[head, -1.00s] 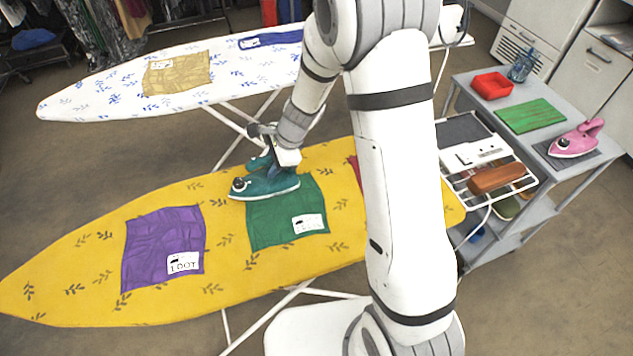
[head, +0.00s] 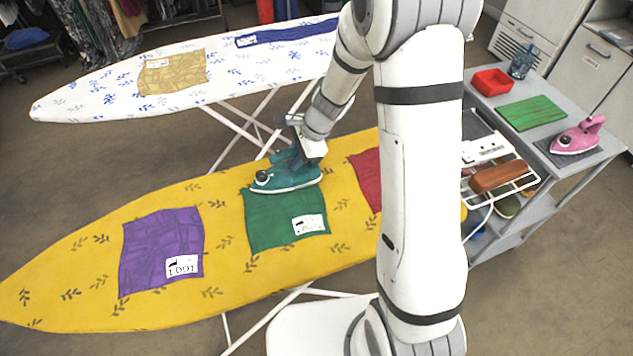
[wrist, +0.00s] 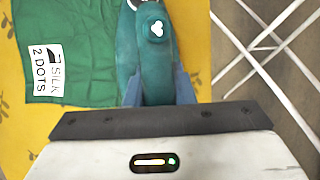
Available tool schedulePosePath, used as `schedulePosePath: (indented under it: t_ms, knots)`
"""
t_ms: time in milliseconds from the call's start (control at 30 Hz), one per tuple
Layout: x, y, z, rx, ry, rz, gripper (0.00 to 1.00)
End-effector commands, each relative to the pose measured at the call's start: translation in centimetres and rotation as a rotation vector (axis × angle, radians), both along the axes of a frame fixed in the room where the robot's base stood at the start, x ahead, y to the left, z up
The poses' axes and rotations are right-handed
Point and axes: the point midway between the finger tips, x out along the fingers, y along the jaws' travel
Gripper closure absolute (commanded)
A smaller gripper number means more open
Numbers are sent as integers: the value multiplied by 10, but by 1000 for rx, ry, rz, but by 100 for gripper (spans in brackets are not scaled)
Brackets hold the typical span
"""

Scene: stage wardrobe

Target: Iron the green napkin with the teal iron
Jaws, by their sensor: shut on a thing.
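The teal iron (head: 284,178) is over the far edge of the green napkin (head: 275,222) on the yellow ironing board (head: 60,285). My gripper (head: 308,150) is shut on the iron's handle. In the wrist view the teal iron (wrist: 154,50) sits between my gripper's fingers (wrist: 158,88), and the green napkin (wrist: 95,50) lies to its left. The napkin has a white label reading "SILK 2 DOTS" (wrist: 45,68). In the head view the iron looks level and low at the cloth; whether its sole touches cannot be told.
A purple napkin (head: 160,245) lies left of the green one, and a red cloth (head: 367,178) lies right, partly behind my arm. The white board (head: 100,95) behind holds a tan napkin (head: 172,73) and a blue cloth (head: 285,34). A pink iron (head: 578,136) stands on the grey cart (head: 560,80).

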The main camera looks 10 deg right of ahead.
Motion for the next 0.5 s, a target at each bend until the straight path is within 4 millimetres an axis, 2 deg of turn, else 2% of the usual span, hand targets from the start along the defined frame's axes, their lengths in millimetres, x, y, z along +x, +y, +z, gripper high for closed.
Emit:
schedulePosePath:
  t_ms: [33,100,167,500]
  knots:
    - [-1,1,3,1,4,1,100]
    - [0,1,23,1,-4,2,100]
    - [0,1,34,0,-4,1,100]
    - [0,1,53,-1,0,1,100]
